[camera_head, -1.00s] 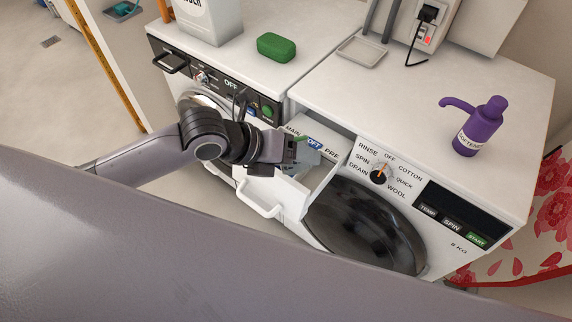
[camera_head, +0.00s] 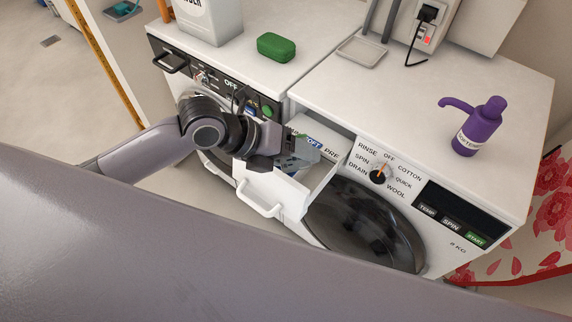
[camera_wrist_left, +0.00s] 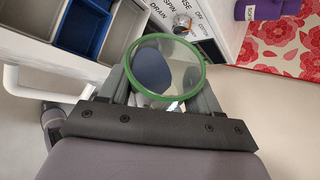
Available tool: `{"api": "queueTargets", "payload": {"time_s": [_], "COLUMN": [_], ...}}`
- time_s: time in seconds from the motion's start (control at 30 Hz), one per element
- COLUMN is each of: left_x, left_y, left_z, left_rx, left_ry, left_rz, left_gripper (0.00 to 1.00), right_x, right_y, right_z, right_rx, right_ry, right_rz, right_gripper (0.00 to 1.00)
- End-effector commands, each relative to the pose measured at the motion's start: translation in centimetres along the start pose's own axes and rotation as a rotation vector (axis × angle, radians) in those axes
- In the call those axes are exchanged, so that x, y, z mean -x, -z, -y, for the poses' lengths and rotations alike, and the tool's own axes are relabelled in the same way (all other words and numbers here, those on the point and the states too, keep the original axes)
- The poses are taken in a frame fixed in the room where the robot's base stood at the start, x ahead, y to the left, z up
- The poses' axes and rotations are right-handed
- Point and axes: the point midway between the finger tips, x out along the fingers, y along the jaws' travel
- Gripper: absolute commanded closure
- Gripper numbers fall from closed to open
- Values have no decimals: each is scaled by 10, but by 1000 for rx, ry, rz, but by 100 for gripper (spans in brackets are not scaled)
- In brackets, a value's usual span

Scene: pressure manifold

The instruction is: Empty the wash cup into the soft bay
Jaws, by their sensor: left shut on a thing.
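The wash cup (camera_wrist_left: 201,72) is clear with a green rim, and its mouth faces the camera in the left wrist view. My left gripper (camera_wrist_left: 163,92) is shut on it. In the head view the gripper (camera_head: 288,151) is over the open drawer (camera_head: 288,198), and the cup shows only as a small greyish piece, mostly hidden. A blue patch shows inside the rim; I cannot tell whether it is liquid. The soft bay (camera_wrist_left: 82,27) is the blue middle compartment between two grey ones, up and left of the cup in the wrist view. My right gripper is out of view.
The drawer handle (camera_head: 258,201) sticks out in front. The washer dial (camera_head: 379,174) is right of the drawer. A purple softener pump bottle (camera_head: 480,128), a grey tray (camera_head: 362,52) and a green box (camera_head: 277,46) stand on top of the machines.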

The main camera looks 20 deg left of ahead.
Motion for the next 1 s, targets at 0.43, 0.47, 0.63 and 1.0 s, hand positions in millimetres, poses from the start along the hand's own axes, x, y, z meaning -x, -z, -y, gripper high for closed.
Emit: {"api": "queueTargets", "payload": {"time_s": [0.43, 0.47, 0.63, 1.0], "left_x": [-2, -3, -4, -5], "left_y": [0, 0, 1, 1], "left_z": [-2, -2, -4, -5], "left_rx": [44, 47, 65, 96], "left_ry": [20, 20, 27, 42], "left_rz": [-36, -38, -53, -79], "left_gripper": [67, 67, 67, 67], "right_x": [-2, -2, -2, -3], "right_y": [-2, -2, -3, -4], "right_z": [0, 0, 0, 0], "right_rx": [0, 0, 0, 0], "right_ry": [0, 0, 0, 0], "right_rz": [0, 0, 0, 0], "right_gripper": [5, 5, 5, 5]}}
